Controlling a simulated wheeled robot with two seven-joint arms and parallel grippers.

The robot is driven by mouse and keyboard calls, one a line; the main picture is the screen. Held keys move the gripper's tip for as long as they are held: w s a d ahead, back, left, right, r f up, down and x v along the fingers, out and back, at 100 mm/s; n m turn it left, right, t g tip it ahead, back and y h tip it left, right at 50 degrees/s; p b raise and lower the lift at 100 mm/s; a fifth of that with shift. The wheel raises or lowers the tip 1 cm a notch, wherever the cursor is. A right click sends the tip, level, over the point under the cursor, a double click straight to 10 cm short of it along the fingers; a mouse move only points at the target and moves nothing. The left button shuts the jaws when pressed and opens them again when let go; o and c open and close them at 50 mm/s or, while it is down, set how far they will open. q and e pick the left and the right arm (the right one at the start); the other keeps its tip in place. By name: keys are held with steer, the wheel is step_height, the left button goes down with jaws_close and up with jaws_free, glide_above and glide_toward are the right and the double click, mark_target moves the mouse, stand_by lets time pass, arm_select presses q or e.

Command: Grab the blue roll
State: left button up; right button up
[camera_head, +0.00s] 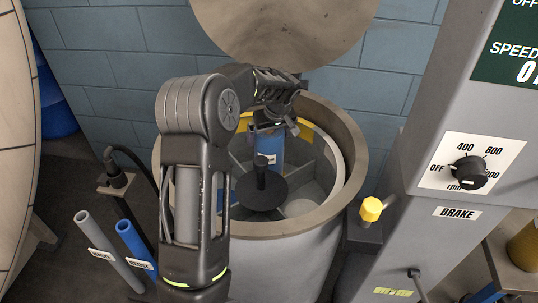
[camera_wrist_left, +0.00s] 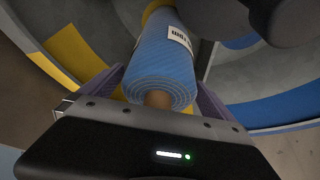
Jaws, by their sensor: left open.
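The blue roll (camera_head: 269,146), with a white label, stands in a compartment of the round divided drum (camera_head: 352,150). In the left wrist view the blue roll (camera_wrist_left: 168,58) shows its spiral-wound end and a brown core, close to the gripper. My left gripper (camera_head: 274,124) is over the drum at the roll's top end. It is open, with one finger on each side of the roll; whether the fingers touch it I cannot tell. The roll's lower part is partly hidden by a black spindle with a disc (camera_head: 262,190). My right gripper is not in view.
A round lid (camera_head: 285,30) is raised behind the drum. A grey control cabinet (camera_head: 425,225) with a knob (camera_head: 470,172) stands at the right. A grey tube (camera_head: 100,245) and a blue tube (camera_head: 135,245) stand at the lower left. Yellow parts line the drum's inner wall.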

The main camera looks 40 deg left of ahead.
arm_select(q)
steer(key=shift+w+a+f, duration=0.1)
steer(key=shift+f, duration=0.2)
stand_by(0.4)
steer(key=shift+r, duration=0.1)
steer(key=c, duration=1.9)
